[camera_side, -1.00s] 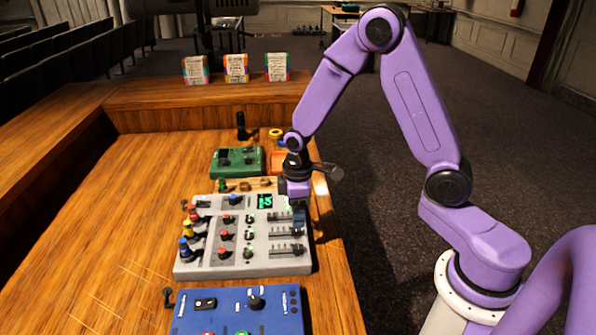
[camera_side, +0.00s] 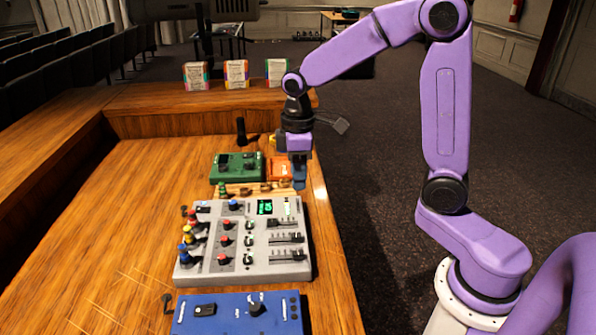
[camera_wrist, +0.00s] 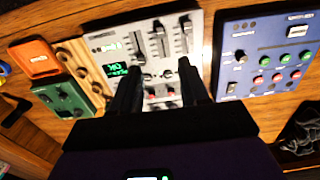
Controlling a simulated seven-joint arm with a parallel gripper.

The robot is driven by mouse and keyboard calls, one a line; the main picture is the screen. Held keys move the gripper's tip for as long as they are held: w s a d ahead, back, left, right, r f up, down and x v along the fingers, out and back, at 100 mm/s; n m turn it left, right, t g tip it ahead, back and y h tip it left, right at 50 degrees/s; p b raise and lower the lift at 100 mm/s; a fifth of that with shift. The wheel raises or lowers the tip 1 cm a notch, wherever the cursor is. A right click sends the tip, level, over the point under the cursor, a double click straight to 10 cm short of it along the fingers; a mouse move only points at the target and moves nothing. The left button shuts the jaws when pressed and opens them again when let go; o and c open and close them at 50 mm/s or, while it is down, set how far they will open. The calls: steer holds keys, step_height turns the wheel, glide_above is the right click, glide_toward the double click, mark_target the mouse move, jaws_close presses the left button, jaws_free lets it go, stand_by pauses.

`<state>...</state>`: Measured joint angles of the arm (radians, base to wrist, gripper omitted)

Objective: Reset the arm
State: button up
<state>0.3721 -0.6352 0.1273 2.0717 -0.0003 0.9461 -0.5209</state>
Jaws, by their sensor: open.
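My gripper (camera_side: 299,166) hangs above the right edge of the desk, up and to the right of the grey mixer (camera_side: 222,268) in the side view. In the wrist view my gripper (camera_wrist: 160,68) has its two dark fingers apart, with nothing between them but the grey mixer (camera_wrist: 203,45) below. The mixer has coloured knobs, sliders and a lit green display (camera_side: 265,207). The display also shows in the wrist view (camera_wrist: 113,70).
A blue panel (camera_side: 215,322) lies at the front; a green box (camera_side: 226,172) and an orange box (camera_side: 278,168) lie behind the mixer. A wooden strip with knobs (camera_side: 262,188) lies between. The left desk is clear.

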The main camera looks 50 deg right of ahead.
steer(key=shift+s+a, duration=0.1)
steer(key=s+a+n, duration=0.2)
steer(key=s+n, duration=0.1)
steer(key=s, duration=2.1)
steer(key=shift+s+a+n, duration=0.15)
steer(key=shift+s+n, duration=0.1)
steer(key=shift+n, duration=0.05)
